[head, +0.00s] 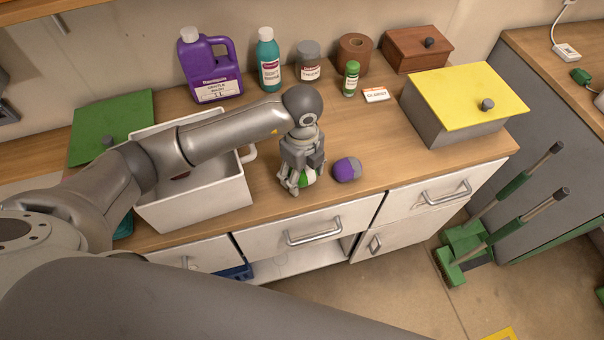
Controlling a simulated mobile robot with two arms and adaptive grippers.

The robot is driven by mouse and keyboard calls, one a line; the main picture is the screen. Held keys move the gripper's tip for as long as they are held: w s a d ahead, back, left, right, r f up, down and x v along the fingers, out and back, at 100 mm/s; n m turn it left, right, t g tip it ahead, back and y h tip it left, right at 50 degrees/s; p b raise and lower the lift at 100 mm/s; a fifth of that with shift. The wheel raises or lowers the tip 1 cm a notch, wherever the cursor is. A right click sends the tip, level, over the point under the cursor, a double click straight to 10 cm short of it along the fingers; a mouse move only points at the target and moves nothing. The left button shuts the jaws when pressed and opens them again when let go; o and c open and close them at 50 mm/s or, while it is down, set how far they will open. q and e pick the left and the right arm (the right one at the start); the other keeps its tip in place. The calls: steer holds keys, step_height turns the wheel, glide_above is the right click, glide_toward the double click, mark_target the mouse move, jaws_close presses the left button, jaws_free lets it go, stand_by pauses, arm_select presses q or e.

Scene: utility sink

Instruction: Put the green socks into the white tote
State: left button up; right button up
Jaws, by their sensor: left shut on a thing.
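The green socks (308,179) are a rolled green-and-white bundle on the wooden counter, partly hidden by my fingers. My left gripper (299,186) points down over them and is shut on them. The white tote (197,208) is an open box on the counter, left of the gripper. My left arm passes over it and hides much of its inside. My right gripper is not in view.
A purple-and-grey rolled bundle (347,169) lies just right of my left gripper. A purple jug (210,68), a teal bottle (268,62) and a grey-lidded jar (308,62) stand behind. A grey box with a yellow lid (463,105) stands at the right.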

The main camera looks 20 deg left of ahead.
arm_select(q)
steer(key=shift+r+b, duration=0.3)
steer(key=shift+r, duration=0.1)
steer(key=s+d+r+b, duration=0.1)
steer(key=s+d+r, duration=0.7)
steer(key=s+r, duration=0.3)
steer(key=shift+s+r+b, duration=0.2)
steer(key=shift+s+b, duration=0.15)
steer(key=shift+b, duration=0.05)
steer(key=shift+a, duration=0.1)
